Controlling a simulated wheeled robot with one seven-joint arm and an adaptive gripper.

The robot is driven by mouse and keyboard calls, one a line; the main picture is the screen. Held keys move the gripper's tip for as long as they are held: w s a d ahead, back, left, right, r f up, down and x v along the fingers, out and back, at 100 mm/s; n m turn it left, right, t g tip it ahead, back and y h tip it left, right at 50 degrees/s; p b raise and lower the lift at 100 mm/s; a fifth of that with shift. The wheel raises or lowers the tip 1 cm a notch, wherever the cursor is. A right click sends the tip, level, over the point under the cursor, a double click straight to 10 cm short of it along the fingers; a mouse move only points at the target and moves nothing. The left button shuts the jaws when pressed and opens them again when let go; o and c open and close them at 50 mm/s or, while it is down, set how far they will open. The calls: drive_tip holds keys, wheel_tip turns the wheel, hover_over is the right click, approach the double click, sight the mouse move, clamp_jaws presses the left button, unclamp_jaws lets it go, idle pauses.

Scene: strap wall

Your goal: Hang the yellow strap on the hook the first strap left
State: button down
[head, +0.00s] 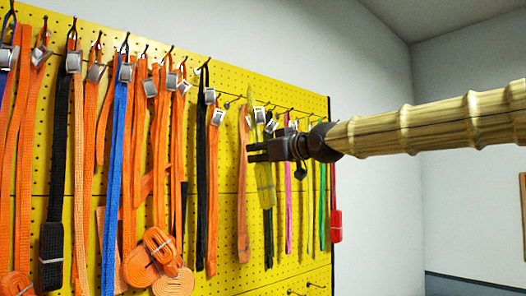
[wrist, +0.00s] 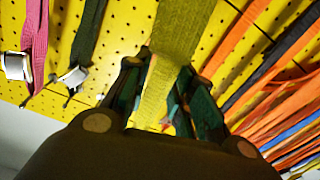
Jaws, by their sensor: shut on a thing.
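The yellow strap (head: 262,185) hangs in front of the yellow pegboard, right of an orange strap. In the wrist view the yellow strap (wrist: 182,28) runs down between my two fingers. My gripper (head: 254,152) reaches in from the right and is shut on this strap. In the wrist view my gripper (wrist: 160,92) has a finger on each side of the webbing. A hook (head: 232,103) left of the yellow strap looks bare. The strap's top is small in the head view, and I cannot tell whether it still sits on a hook.
Orange straps (head: 158,150), a blue strap (head: 117,150) and black straps hang on the left of the pegboard (head: 90,25). A pink strap (head: 288,190), a green strap (head: 322,220) and a red one (head: 336,225) hang on the right. Free room lies right of the board.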

drive_tip(key=shift+w+a+f+p, duration=0.15)
drive_tip(key=shift+w+a+f, duration=0.15)
drive_tip(key=shift+w+a, duration=0.4)
drive_tip(key=shift+w+a+f+p, duration=0.25)
drive_tip(key=shift+w+a, duration=0.2)
drive_tip(key=shift+w, duration=0.4)
drive_tip(key=shift+w+a+f+p, duration=0.1)
drive_tip(key=shift+w+a+f, duration=0.2)
drive_tip(key=shift+w+a, duration=0.4)
drive_tip(key=shift+w+d, duration=0.1)
drive_tip(key=c, duration=1.1)
unclamp_jaws()
